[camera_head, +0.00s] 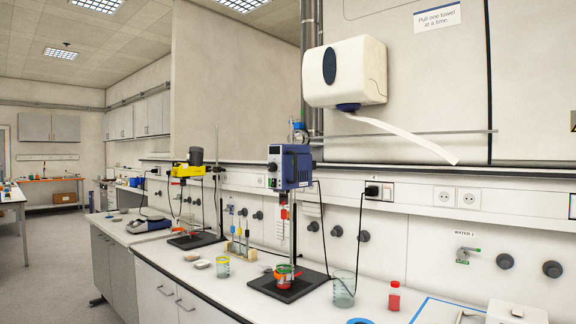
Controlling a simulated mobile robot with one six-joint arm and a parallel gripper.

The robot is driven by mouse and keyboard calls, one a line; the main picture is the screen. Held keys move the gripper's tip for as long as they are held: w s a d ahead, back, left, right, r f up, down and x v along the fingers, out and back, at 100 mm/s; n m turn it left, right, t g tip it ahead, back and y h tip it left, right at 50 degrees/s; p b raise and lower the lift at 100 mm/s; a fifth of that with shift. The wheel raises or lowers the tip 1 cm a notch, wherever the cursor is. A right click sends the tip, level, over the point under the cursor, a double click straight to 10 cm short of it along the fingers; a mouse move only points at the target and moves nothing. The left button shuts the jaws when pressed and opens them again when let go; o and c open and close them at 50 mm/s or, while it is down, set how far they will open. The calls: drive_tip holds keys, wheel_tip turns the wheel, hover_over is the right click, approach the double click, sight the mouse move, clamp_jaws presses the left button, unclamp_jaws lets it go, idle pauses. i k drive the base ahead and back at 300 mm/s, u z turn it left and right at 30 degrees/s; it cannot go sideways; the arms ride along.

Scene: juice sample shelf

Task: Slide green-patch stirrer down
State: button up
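Two overhead stirrers stand on the bench. A blue stirrer (289,167) is clamped high on a rod above a black base plate (288,294). Red parts hang below its head, and a small vessel (284,277) with red and green on it stands on the plate under it. A yellow stirrer (188,170) with a dark motor is on another stand farther left, also raised above its base (196,240). My gripper is not in view.
A clear beaker (343,289) and a red bottle (393,297) stand right of the blue stirrer's stand. A test tube rack (241,248) and a small beaker (223,267) stand left of it. A black cable hangs by the rod. A paper strip (405,139) hangs from the towel dispenser (345,73).

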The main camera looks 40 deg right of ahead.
sight(295, 164)
drive_tip(key=z, duration=0.15)
drive_tip(key=i, duration=0.95)
drive_tip(key=u, duration=0.1)
